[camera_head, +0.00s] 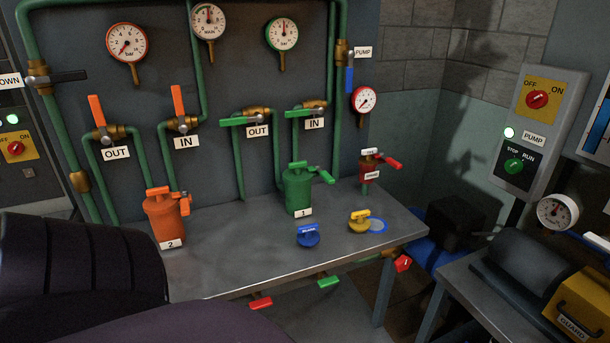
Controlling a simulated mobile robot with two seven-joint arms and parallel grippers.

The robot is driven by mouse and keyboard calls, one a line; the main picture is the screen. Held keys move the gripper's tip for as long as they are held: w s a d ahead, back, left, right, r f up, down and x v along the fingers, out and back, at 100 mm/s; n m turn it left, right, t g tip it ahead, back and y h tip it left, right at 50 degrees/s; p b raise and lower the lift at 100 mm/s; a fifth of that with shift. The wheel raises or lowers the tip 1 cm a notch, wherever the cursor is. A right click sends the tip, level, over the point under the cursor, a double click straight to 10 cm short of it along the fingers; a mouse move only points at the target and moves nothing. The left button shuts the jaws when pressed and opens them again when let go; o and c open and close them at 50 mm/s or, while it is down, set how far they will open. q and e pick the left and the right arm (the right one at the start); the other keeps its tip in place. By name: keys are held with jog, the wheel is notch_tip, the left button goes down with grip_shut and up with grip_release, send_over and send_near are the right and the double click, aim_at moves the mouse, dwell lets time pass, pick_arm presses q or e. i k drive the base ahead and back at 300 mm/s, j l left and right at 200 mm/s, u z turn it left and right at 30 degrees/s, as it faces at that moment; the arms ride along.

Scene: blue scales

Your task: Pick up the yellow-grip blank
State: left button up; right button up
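The yellow-grip blank (359,221) is a small disc-like piece with a yellow handle on top. Dark arm parts of mine fill the lower left of the view. Neither of my grippers shows.
An orange canister (165,215) labelled 2 and a green canister (297,192) labelled 1 stand behind on the table. A red fitting (370,172) stands at the back right. Valve handles (262,303) stick out below the front edge. The table's front middle is clear.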

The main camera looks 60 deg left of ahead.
aim_at(357, 221)
jog(key=u, duration=1.55)
